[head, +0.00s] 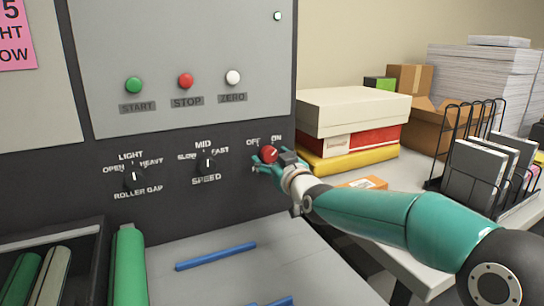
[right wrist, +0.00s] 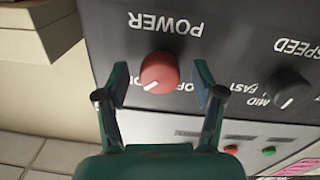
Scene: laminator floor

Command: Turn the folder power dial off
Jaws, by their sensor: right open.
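The red power dial (head: 268,153) is on the dark lower panel of the machine, under the OFF and ON marks. In the right wrist view the dial (right wrist: 159,71) shows upside down with the word POWER; its white pointer line slants toward the ON side. My right gripper (head: 267,160) is at the dial. In the right wrist view its two fingers (right wrist: 161,80) stand open on either side of the dial, with a visible gap on each side. In the head view the hand partly hides the dial and its label. My left gripper is not in view.
The speed dial (head: 206,162) and roller gap dial (head: 134,181) are to the left on the panel. Start, stop and zero buttons (head: 185,81) are above. Stacked boxes (head: 351,110) and a wire rack (head: 471,165) are on the table at right. A blue rod (head: 216,257) lies below.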

